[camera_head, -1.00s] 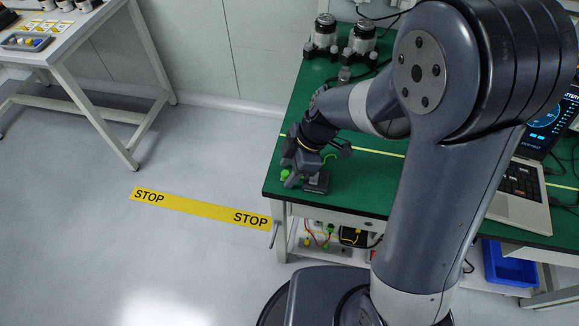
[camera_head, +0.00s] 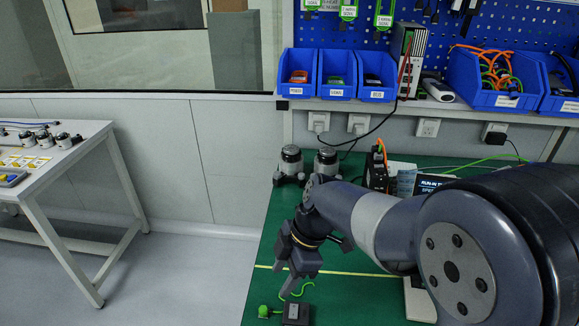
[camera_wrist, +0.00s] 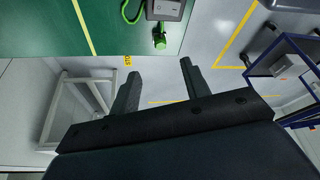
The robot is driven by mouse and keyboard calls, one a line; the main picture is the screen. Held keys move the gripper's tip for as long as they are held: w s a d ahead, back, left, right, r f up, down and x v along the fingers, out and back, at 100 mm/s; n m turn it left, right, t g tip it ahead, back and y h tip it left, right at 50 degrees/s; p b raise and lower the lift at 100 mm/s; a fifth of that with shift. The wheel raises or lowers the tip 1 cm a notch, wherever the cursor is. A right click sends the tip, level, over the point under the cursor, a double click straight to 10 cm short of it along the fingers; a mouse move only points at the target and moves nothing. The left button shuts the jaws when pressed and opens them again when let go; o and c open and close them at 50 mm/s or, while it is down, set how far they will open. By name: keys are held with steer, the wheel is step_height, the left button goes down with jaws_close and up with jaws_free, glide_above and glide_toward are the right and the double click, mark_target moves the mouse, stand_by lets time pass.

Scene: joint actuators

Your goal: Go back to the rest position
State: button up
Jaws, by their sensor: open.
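My gripper (camera_head: 287,272) is open and empty. In the head view it hangs over the near left part of the green bench top (camera_head: 262,290), above a small dark box (camera_head: 296,314) with a green cable and green plug (camera_head: 264,311). In the wrist view the two fingers of my gripper (camera_wrist: 157,72) are spread with nothing between them. The dark box (camera_wrist: 164,9) and the green plug (camera_wrist: 160,40) show beyond the fingers, apart from them. My arm covers much of the right of the head view.
Two round joint actuators (camera_head: 290,163) (camera_head: 327,162) stand at the back of the bench. Blue bins (camera_head: 337,75) line the shelf above. A white side table (camera_head: 62,188) with more actuators stands at left. The floor between is clear.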

mark_target(265, 308)
steer(key=shift+f, duration=0.15)
steer(key=b+x, duration=0.1)
steer(key=x, duration=0.9)
steer(key=shift+a+f, duration=0.1)
steer(key=shift+f, duration=0.05)
steer(key=shift+a+p, duration=0.1)
steer(key=shift+p, duration=0.25)
steer(key=shift+f, duration=0.1)
